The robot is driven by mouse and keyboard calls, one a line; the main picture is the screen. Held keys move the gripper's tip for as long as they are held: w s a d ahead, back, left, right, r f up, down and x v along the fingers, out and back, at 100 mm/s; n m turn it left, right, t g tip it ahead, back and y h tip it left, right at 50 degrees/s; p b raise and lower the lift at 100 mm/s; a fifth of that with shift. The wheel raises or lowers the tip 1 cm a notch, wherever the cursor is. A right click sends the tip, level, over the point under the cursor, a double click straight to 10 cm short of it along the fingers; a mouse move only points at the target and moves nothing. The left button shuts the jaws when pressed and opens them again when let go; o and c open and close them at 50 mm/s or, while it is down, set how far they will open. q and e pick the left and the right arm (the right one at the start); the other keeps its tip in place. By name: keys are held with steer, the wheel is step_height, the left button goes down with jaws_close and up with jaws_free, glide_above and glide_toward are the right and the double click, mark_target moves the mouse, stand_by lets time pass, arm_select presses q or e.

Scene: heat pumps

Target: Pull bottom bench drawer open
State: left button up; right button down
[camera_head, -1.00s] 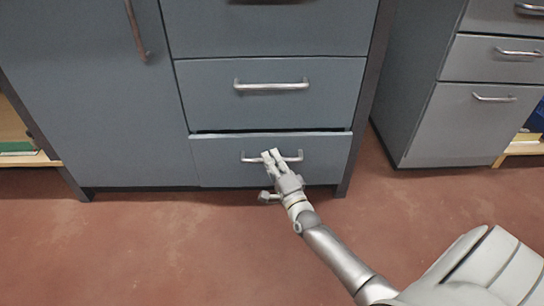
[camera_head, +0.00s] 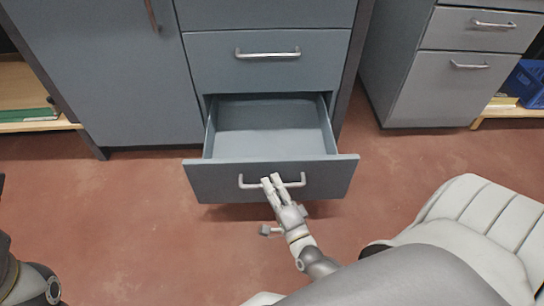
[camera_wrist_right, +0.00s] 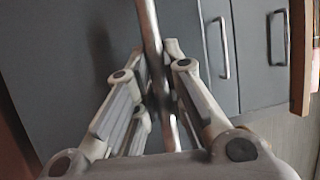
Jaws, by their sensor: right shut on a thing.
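The bottom bench drawer (camera_head: 225,181) stands well open in the head view, its empty inside showing behind the grey front. Its metal handle (camera_head: 292,184) runs across the front. My right gripper (camera_head: 271,181) is shut on this handle near its middle. In the right wrist view the handle bar (camera_wrist_right: 152,45) passes between the fingers of my right gripper (camera_wrist_right: 157,75). At the lower left of the head view part of my left arm shows, but its gripper is out of the picture.
A closed drawer with a handle (camera_head: 267,54) is above the open one. A cabinet door (camera_head: 110,85) is to its left. A second grey drawer unit (camera_head: 440,85) stands at the right, with a blue crate (camera_head: 528,84) beside it. The red floor (camera_head: 120,220) in front is clear.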

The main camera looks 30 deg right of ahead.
steer(key=shift+s+a, duration=0.3)
steer(key=shift+s, duration=0.15)
steer(key=c, duration=1.8)
jaws_free()
steer(key=shift+o, duration=0.2)
